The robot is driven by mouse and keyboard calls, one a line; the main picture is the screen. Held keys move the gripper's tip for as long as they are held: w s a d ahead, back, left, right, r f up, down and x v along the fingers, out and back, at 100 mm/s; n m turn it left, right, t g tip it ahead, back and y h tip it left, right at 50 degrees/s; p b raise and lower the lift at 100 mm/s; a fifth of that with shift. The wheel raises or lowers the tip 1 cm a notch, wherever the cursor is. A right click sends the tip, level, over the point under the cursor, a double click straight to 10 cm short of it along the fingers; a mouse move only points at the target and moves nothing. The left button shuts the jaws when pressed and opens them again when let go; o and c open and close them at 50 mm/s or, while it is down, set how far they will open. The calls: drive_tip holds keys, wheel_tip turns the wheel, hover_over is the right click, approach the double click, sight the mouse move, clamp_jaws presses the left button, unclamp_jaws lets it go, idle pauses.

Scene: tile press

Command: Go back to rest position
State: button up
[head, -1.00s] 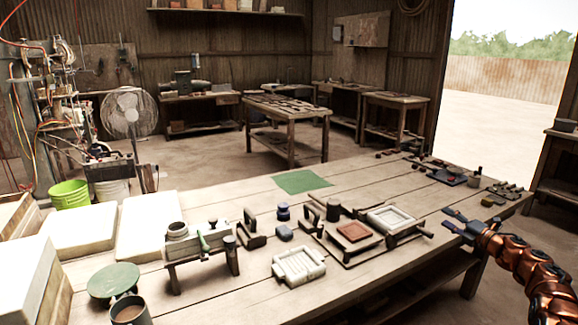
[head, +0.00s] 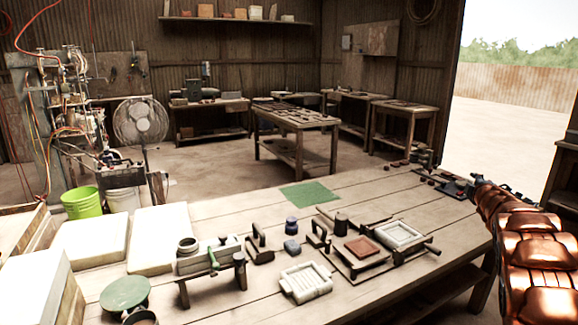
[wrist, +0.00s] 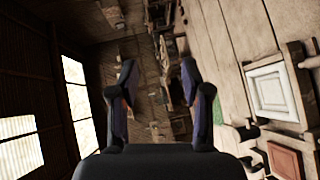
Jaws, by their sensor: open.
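In the wrist view my gripper (wrist: 162,88) has its two dark fingers apart with nothing between them. In the head view my copper-coloured arm rises at the right edge, beside the right part of the workbench (head: 405,285); the fingers are hard to make out there. On the bench lie a white framed mould (head: 400,234) and a red tile (head: 361,247) on a dark wooden press frame. Both also show at the right of the wrist view, the mould (wrist: 270,88) above the red tile (wrist: 285,160). My gripper touches none of them.
White slabs (head: 160,240) and a green round plate (head: 124,293) stand at left. Open floor and another table (head: 295,120) lie beyond.

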drive_tip(key=s+a+r+m+g+h+p, duration=0.1)
drive_tip(key=s+a+r+m+g, duration=0.15)
drive_tip(key=s, duration=0.35)
drive_tip(key=s+a+r+m+g+h+p, duration=0.1)
drive_tip(key=s+a+m+g, duration=0.15)
drive_tip(key=s, duration=0.25)
drive_tip(key=s+a+r+m+g+h+p, duration=0.1)
drive_tip(key=s+a+m, duration=0.1)
drive_tip(key=s+m, duration=0.3)
drive_tip(key=s+a+f+m+g+y+p, duration=0.1)
drive_tip(key=s+a+f+g+y, duration=0.1)
drive_tip(key=s+a, duration=0.9)
drive_tip(key=s+a+f+m+g+y+p, duration=0.1)
drive_tip(key=s+a+f+g+y, duration=0.2)
drive_tip(key=s+a, duration=0.8)
drive_tip(key=s+a+f+m+g+y+p, duration=0.1)
drive_tip(key=s+a+f+g, duration=0.4)
drive_tip(key=s, duration=2)
drive_tip(key=a+g+y+p, duration=0.1)
drive_tip(key=a+y, duration=0.1)
drive_tip(key=a, duration=0.4)
drive_tip(key=shift+s+a+f, duration=0.25)
drive_tip(key=shift+s+a, duration=0.05)
drive_tip(key=shift+s, duration=0.05)
